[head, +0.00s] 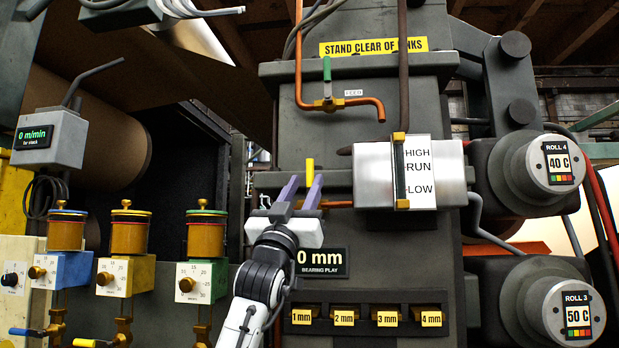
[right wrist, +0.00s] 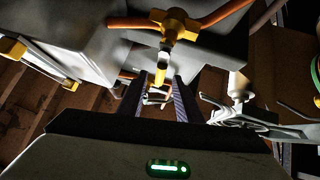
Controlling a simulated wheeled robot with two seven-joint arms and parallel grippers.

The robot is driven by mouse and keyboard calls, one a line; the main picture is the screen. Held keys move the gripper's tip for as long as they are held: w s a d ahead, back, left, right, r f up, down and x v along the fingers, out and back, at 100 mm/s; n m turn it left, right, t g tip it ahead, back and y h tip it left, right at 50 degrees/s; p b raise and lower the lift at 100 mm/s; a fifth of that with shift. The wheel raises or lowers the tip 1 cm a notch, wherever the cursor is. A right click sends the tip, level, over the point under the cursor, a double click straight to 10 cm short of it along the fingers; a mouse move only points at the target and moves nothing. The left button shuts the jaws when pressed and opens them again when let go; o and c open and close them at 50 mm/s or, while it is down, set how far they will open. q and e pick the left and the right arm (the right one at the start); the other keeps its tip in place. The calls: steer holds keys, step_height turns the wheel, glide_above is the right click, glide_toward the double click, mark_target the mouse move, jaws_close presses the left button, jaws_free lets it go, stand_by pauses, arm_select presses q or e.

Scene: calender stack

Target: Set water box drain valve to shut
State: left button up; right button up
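The water box (head: 370,190) is a silver box with a gauge plate reading HIGH, RUN and LOW. A valve with a yellow lever (head: 310,170) shows left of it, and the lever looks upright. In the right wrist view, the yellow valve body (right wrist: 176,24) sits on orange pipe, with its lever (right wrist: 161,75) reaching toward my fingers. My right gripper (head: 300,192) is open, just below and in front of the lever. In the right wrist view its fingers (right wrist: 157,98) stand apart, with the lever's end near the gap; contact cannot be told. My left gripper is not in view.
A green-handled FEED valve (head: 327,90) is above on orange pipe. The bearing play display (head: 321,263) and a row of labelled mm slots (head: 368,317) are below. Oilers with coloured lids (head: 130,232) stand at left. Roll 4 (head: 545,170) and Roll 3 (head: 565,310) are at right.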

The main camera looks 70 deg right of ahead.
steer(key=v, duration=0.5)
steer(key=shift+a+f, duration=0.2)
stand_by(0.3)
